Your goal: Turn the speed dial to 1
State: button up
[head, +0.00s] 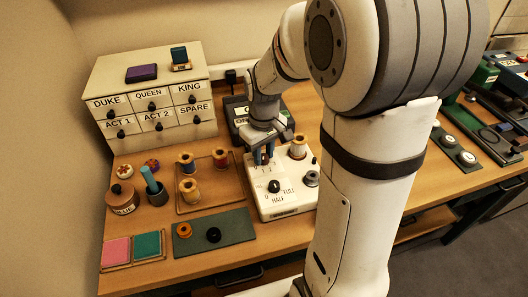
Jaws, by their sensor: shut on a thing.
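A white control box (292,204) stands on the wooden table, near the middle of the head view. My gripper (263,159) reaches down over its back left part and is shut on a small dial there. The fingers hide most of this dial, so I cannot read its setting. Small marks are printed just in front of the fingers, too small to read surely. Nearer on the same box is a black knob (274,186) with 0, HALF and FULL printed around it. My gripper is behind this knob and apart from it.
A thread spool (298,147) and a grey knob (312,178) are on the box's right side. A dark device (238,112) stands behind. A wooden tray (213,189) with spools is left, a green mat (236,228) front left, and a labelled drawer cabinet (150,90) back left.

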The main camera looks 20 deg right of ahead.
aim_at(264, 156)
jog(key=o, duration=1)
jog(key=shift+r, duration=0.1)
notch_tip(264, 156, up, 8)
jog(key=shift+f, duration=0.15)
